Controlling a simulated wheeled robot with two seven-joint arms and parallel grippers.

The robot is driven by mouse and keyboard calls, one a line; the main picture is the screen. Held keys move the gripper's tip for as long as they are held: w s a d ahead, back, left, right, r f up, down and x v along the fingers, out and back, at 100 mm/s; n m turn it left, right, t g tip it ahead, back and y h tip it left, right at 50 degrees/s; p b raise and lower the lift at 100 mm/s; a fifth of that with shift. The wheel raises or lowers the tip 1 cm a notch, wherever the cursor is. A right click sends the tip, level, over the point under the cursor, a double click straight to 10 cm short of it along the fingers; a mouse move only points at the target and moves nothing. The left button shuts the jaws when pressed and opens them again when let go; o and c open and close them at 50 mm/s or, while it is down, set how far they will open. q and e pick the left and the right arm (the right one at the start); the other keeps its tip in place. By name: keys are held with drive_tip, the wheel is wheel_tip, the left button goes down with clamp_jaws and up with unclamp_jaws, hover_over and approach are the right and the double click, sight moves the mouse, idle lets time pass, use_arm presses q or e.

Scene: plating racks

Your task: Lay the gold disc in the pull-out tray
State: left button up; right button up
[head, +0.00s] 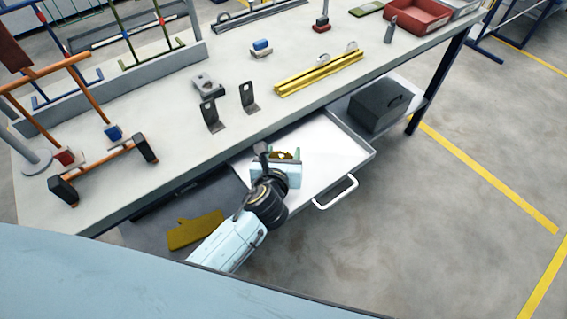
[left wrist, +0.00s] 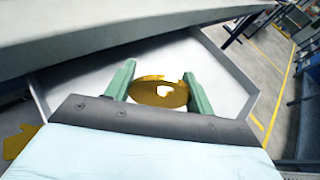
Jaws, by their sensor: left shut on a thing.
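The pull-out tray (head: 333,142) is white inside with a grey rim and a white handle, and it stands drawn out from under the bench. My left gripper (head: 284,156) is over the tray. In the left wrist view its green fingers (left wrist: 158,90) are shut on the gold disc (left wrist: 150,95), a round plate with a bright opening. The disc shows only as a small gold piece in the head view (head: 291,154). I cannot tell whether it touches the tray floor. My right gripper is not in view.
The bench top (head: 165,105) overhangs the tray's back part. A dark box (head: 379,105) stands on the shelf right of the tray. A yellow flat piece (head: 195,230) lies below left. On the bench are yellow rails (head: 318,72), black brackets (head: 211,115) and an orange rack (head: 105,165).

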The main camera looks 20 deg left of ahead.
use_arm(q)
drive_tip(key=shift+f+b, duration=0.75)
drive_tip(key=shift+f, duration=0.95)
drive_tip(key=shift+f, duration=0.1)
drive_tip(key=o, duration=1)
drive_tip(key=shift+f, duration=0.1)
drive_tip(key=shift+s+r, duration=0.2)
drive_tip(key=shift+r, duration=0.05)
drive_tip(key=p+v, duration=0.2)
drive_tip(key=v, duration=0.9)
drive_tip(key=shift+s+r, duration=0.2)
drive_tip(key=shift+s, duration=0.1)
